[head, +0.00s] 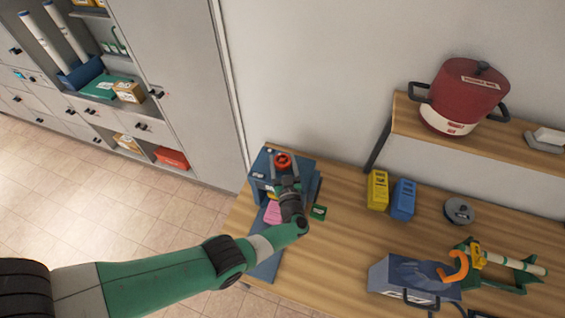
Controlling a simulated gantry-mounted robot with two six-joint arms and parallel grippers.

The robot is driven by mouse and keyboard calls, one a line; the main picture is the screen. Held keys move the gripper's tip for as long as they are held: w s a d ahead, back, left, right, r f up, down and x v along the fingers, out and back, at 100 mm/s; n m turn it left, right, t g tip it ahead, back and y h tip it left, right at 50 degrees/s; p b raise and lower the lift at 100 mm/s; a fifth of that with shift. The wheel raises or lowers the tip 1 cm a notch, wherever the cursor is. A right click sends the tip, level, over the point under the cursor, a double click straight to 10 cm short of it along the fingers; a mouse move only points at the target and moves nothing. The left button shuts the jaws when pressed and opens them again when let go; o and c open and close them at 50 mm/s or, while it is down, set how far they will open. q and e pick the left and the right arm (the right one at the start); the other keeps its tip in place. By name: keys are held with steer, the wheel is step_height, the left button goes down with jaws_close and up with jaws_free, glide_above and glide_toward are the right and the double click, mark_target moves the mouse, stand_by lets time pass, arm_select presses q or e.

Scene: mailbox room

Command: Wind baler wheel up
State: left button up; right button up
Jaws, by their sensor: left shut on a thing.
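The baler (262,172) is a small blue frame at the left end of the wooden table. Its red-orange wheel (282,160) sits at the top. My left gripper (285,172) is at the wheel from the near side, its two fingers shut on it. My arm and wrist cover part of the baler's front and middle. A pink piece (272,212) shows low in the baler, beside my wrist. The right gripper is not in view.
On the wooden table (340,240) are a yellow box (377,189), a blue box (403,198), a grey disc (459,211), a blue toolbox (395,276) and a green stand (500,270). A red pot (467,95) stands on a raised shelf. Grey cabinets (180,80) are at left.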

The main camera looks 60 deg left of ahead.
arm_select(q)
steer(key=o, duration=1.3)
steer(key=shift+o, duration=0.2)
steer(key=p+v, duration=0.3)
steer(key=v, duration=0.8)
steer(key=shift+d, duration=0.25)
steer(key=shift+s, duration=0.1)
